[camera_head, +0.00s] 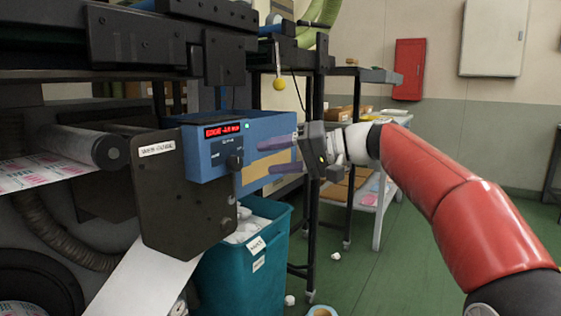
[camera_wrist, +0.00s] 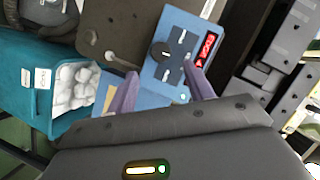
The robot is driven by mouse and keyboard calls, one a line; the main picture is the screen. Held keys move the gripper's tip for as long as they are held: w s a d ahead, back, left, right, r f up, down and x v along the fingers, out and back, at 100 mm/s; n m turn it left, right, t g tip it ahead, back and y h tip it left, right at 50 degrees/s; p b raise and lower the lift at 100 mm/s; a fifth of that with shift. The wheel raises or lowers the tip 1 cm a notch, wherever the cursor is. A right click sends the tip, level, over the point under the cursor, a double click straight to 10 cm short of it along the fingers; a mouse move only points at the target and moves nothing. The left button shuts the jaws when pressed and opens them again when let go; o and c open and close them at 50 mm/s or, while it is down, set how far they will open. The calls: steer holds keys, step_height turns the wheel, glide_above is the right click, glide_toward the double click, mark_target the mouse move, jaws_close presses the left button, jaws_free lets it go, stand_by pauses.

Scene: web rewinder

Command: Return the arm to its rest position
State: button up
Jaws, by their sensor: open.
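My gripper (camera_head: 277,156) is open, with two purple fingers pointing left toward the blue control box (camera_head: 213,150). No object shows between the fingers. The box has a red lit display and a dark knob (camera_head: 235,161). In the wrist view, my gripper (camera_wrist: 160,90) has its fingers spread on either side below the knob (camera_wrist: 162,53), with the display (camera_wrist: 206,46) to the right. I cannot tell whether the fingertips touch the box. My red arm reaches in from the right, stretched forward.
A teal bin (camera_head: 243,262) with white crumpled waste stands below the box. A dark plate (camera_head: 184,195) and a roller (camera_head: 108,150) with printed web are at left. A shelf cart (camera_head: 376,180) stands behind my gripper. White scraps lie on the green floor, which is open at right.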

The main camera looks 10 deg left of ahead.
steer(key=s+d+f+m+t+h+p, duration=0.2)
steer(key=s+d+f+m+t+h, duration=0.2)
steer(key=s+d+f+h, duration=1.1)
steer(key=s+d+f+m, duration=0.1)
steer(key=s+d+f, duration=1)
steer(key=s+f, duration=0.1)
steer(key=shift+s+m+t, duration=0.3)
steer(key=shift+s, duration=0.25)
steer(key=shift+d+r, duration=0.1)
